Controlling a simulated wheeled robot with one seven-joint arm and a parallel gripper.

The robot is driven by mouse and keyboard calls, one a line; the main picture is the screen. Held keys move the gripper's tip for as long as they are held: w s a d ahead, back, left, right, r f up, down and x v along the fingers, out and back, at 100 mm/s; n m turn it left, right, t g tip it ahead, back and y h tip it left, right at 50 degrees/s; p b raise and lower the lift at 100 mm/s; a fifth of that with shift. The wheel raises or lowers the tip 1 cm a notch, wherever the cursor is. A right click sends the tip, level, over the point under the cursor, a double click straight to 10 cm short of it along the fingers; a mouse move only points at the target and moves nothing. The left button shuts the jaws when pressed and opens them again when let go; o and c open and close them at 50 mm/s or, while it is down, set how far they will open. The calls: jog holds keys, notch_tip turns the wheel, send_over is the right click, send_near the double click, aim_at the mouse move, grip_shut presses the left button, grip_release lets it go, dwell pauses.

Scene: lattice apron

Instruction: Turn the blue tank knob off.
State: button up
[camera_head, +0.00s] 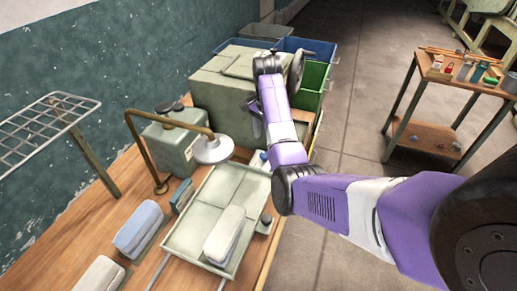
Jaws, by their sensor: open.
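A small blue piece (263,156), possibly the blue tank knob, shows at the bench's right side, just left of my purple arm; its setting is too small to read. A grey-green tank (170,150) with a dark fitting on top stands at the bench's left, beside a bent brass pipe. A larger green box (215,95) stands behind, partly covered by my arm. My gripper (298,68) appears as dark parts at the far end of my arm, beside the green box. It is open, with nothing seen in it; its fingertips are hard to make out.
A pale tray (185,232) holding a pale block lies on the wooden bench, with more blocks at its left. A wire rack (45,130) is at the left wall. Blue and green bins (312,76) stand behind. A small table (430,138) stands right across clear floor.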

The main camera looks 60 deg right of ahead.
aim_at(265, 154)
jog(key=shift+f+p, duration=0.65)
jog(key=shift+f, duration=3.2)
grip_shut()
